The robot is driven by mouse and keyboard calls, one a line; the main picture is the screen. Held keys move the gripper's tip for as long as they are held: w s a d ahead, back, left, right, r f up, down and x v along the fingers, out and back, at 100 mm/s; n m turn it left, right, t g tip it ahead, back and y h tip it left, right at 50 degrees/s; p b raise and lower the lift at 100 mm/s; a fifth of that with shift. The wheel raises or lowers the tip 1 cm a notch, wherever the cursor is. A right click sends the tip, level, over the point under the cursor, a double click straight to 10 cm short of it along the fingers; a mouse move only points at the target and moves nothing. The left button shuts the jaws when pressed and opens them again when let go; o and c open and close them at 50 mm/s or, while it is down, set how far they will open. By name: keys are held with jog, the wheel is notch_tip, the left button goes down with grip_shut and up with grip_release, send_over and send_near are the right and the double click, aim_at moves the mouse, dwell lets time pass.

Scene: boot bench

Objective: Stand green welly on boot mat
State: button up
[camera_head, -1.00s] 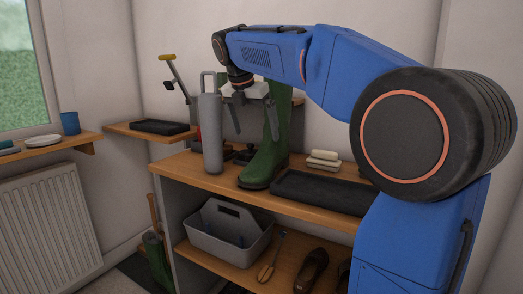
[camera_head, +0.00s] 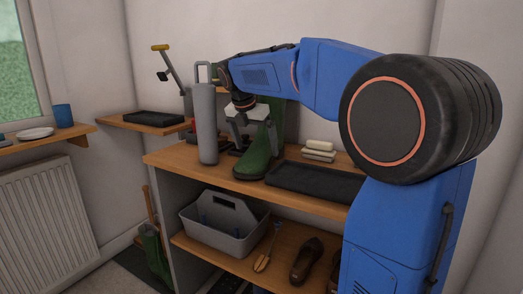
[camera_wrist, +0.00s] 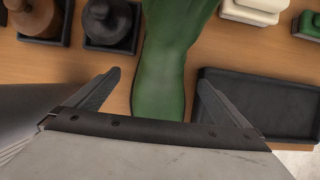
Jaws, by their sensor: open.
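The green welly (camera_head: 258,158) stands upright on the bench top, its toe toward the front. My gripper (camera_head: 256,140) is open at the boot, low in front of its shaft. In the wrist view the gripper (camera_wrist: 158,78) has one finger on each side of the green welly (camera_wrist: 162,70), with visible gaps. A flat black tray-like mat (camera_head: 315,183) lies on the bench just right of the boot, bare. It also shows at the right of the wrist view (camera_wrist: 260,100).
A tall grey canister (camera_head: 207,125) stands close left of the boot. Dark brushes or tins (camera_wrist: 110,22) sit behind. Pale stacked blocks (camera_head: 319,150) lie behind the mat. Another black tray (camera_head: 154,118) is on the left shelf. A grey caddy (camera_head: 225,225) and shoes (camera_head: 306,260) are below.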

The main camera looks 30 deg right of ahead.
aim_at(259, 155)
jog(key=shift+x, duration=2.7)
jog(key=shift+s, duration=0.15)
jog(key=c, duration=1.9)
jog(key=shift+s+r, duration=0.1)
jog(key=shift+r, duration=13.95)
